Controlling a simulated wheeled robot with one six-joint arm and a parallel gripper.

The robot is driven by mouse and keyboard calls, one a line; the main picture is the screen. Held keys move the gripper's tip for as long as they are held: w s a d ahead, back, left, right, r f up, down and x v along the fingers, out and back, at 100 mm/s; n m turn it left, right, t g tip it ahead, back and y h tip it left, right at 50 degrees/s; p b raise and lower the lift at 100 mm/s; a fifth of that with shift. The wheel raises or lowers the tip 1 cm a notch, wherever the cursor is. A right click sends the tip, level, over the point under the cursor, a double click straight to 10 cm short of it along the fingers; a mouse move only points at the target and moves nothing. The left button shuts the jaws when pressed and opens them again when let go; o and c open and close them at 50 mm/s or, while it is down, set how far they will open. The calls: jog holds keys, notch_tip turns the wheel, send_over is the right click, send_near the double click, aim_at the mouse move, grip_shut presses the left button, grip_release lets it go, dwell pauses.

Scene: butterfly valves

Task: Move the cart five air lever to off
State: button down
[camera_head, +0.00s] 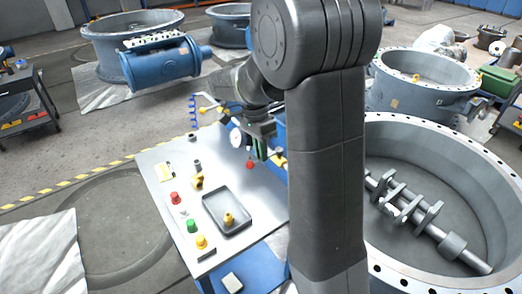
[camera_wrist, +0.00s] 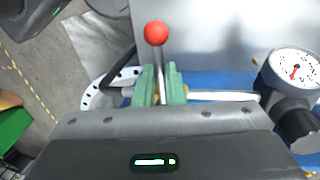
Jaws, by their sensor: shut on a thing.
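The air lever shows in the wrist view as a metal rod with a red ball knob (camera_wrist: 155,33) on its end. My gripper (camera_wrist: 160,70) has its two green fingers shut on the rod, just below the knob. In the head view my gripper (camera_head: 262,150) is at the back right edge of the cart's light grey top (camera_head: 155,182), with the red knob (camera_head: 250,165) beside the fingertips. A white-faced pressure gauge (camera_wrist: 297,68) with a red needle stands to the right of my gripper in the wrist view. The lever's base is hidden behind my fingers.
The cart top carries a dark tray (camera_head: 212,207) with a yellow fitting, a red button (camera_head: 174,198), a green button (camera_head: 191,226) and a yellow button (camera_head: 201,242). A large flanged valve ring (camera_head: 445,150) stands to the right. A blue cylinder (camera_head: 160,66) is behind.

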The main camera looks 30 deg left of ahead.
jog(key=shift+r, duration=0.1)
jog(key=c, duration=1.5)
grip_release()
notch_tip(320, 180, up, 14)
jog(key=w+a+b, duration=0.1)
jog(key=a, duration=0.1)
jog(key=shift+a+f, duration=0.25)
jog(key=shift+w+f, duration=0.1)
notch_tip(320, 180, down, 14)
jog(key=s+d, duration=0.1)
jog(key=d, duration=0.1)
jog(key=shift+d+r+p, duration=0.25)
jog(key=shift+p, duration=0.15)
jog(key=shift+s, duration=0.1)
